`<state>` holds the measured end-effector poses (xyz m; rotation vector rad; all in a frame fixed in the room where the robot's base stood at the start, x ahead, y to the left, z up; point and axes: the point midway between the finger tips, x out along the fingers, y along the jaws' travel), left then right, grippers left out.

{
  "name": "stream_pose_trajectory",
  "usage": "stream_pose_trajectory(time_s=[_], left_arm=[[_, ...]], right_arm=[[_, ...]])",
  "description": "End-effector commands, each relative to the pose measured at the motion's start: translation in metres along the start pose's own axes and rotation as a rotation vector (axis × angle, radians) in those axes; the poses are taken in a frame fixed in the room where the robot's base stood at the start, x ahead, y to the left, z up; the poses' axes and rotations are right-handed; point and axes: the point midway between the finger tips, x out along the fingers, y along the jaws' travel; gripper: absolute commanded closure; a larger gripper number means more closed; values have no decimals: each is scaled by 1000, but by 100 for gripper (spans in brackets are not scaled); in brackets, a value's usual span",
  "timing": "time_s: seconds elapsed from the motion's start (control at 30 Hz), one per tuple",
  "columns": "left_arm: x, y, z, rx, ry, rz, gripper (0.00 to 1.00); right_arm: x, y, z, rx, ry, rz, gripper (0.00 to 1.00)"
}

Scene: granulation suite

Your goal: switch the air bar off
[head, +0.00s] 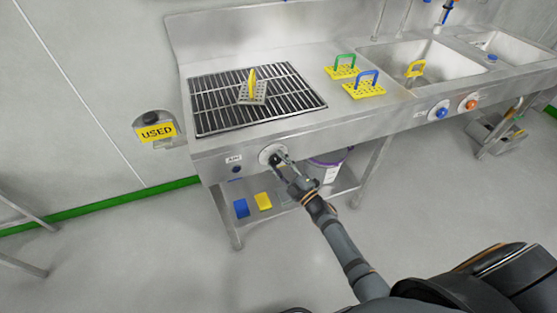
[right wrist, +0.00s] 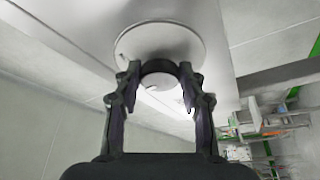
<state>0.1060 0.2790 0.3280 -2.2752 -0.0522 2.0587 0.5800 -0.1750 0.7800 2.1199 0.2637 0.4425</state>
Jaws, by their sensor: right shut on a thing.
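The air bar's dial (head: 270,156) is a round pale plate with a dark knob on the front of the steel bench, beside a small "AIR" label (head: 233,159). My right gripper (head: 281,163) reaches up to it from below right. In the right wrist view the gripper (right wrist: 159,82) is shut on the knob (right wrist: 158,72), with one finger on each side and the pale round plate (right wrist: 155,42) behind. The knob's pointer and setting cannot be made out. My left gripper is not in view.
A black grate (head: 210,105) is set in the bench top with a yellow-handled perforated block on it. Handled yellow blocks (head: 365,90) stand near the sink. Blue (head: 441,113) and orange (head: 471,104) knobs are further right. A lower shelf holds a blue and a yellow block.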

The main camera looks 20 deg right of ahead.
Motion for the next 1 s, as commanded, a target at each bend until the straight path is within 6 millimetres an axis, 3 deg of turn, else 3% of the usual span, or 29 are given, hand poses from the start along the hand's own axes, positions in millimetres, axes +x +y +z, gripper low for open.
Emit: stream_pose_trajectory(time_s=[0.5,1.0], left_arm=[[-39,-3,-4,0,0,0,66],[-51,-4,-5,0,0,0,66]], right_arm=[[1,6,-2,-397,-1,-166,91],[0,4,-1,-547,-1,-228,91]])
